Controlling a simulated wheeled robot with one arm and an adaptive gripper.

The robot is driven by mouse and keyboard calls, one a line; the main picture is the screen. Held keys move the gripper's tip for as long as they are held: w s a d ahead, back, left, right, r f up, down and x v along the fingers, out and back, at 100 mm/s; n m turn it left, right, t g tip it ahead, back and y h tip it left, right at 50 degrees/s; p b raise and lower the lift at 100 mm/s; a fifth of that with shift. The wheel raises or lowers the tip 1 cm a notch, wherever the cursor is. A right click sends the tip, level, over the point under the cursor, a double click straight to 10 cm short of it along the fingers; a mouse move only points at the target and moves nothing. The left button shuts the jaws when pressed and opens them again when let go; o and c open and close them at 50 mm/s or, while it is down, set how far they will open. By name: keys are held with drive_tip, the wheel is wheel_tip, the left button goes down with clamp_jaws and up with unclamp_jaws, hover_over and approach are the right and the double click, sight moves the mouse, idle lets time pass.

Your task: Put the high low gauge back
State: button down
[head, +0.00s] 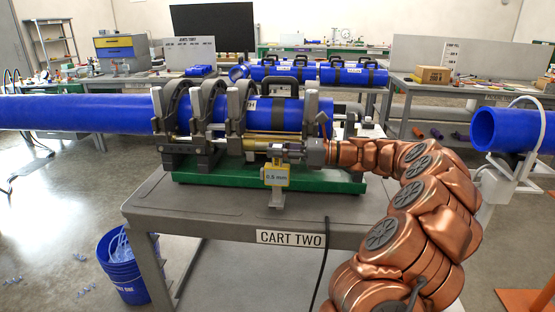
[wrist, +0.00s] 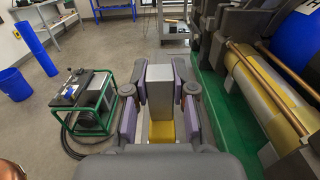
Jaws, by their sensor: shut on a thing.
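The high low gauge (head: 276,175) is a small yellow block with a pale face reading 0.5 mm, at the front of the cart in the head view. My gripper (head: 291,152) reaches in from the right and is shut on the gauge's upper part. In the wrist view the purple-padded fingers of my gripper (wrist: 162,90) flank a grey block, with the gauge's yellow part (wrist: 162,131) showing nearer the palm. A grey piece (head: 277,198) shows directly below the gauge; I cannot tell whether it is a holder or part of the gauge, or whether they touch.
The fusion machine (head: 205,120) on its green base (head: 215,174) clamps a long blue pipe (head: 75,113) just behind my gripper. The grey cart top (head: 175,205) is mostly clear in front. A black cable (head: 321,265) hangs over its front edge. A blue bucket (head: 122,268) stands on the floor.

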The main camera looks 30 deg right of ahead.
drive_tip(key=shift+w+d, duration=0.35)
drive_tip(key=shift+w, duration=0.25)
drive_tip(key=shift+f, duration=1.8)
drive_tip(key=c, duration=1)
unclamp_jaws()
drive_tip(key=shift+f, duration=0.15)
drive_tip(key=shift+o, duration=0.2)
drive_tip(key=shift+s+d, duration=0.15)
drive_tip(key=shift+d, duration=0.1)
drive_tip(key=v, duration=1.1)
